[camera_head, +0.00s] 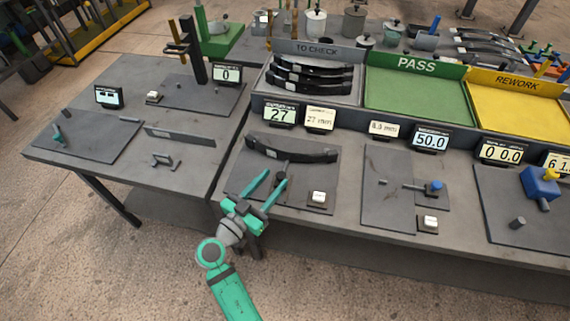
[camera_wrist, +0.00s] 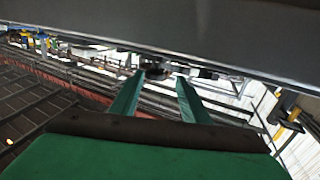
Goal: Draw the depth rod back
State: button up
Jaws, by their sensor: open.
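My gripper (camera_head: 272,179) is open, with its two teal fingers spread over the front of the grey gauge plate (camera_head: 310,186). In the wrist view the gripper (camera_wrist: 160,80) shows two fingers apart with nothing clear between them. A curved dark leaf spring (camera_head: 292,149) lies across the back of the plate. A small dark round piece (camera_head: 281,172), which looks like the depth rod's end, shows behind the right fingertip. The fingers partly hide the rod, and I cannot tell whether they touch it.
A white button box (camera_head: 318,198) stands right of the gripper. To the right is a station with a blue-knobbed rod (camera_head: 434,187). Behind are the TO CHECK rack (camera_head: 312,97), green PASS tray (camera_head: 415,64) and yellow REWORK tray (camera_head: 515,83). A bracket handle (camera_head: 163,161) stands left.

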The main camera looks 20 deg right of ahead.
aim_at(284, 170)
jog(key=x, duration=0.2)
jog(key=s+x, duration=0.1)
jog(key=x, duration=0.1)
jog(key=d+x, duration=0.1)
jog(key=x, duration=0.1)
jog(key=shift+w+d, duration=0.45)
jog(key=shift+w, duration=0.1)
grip_shut()
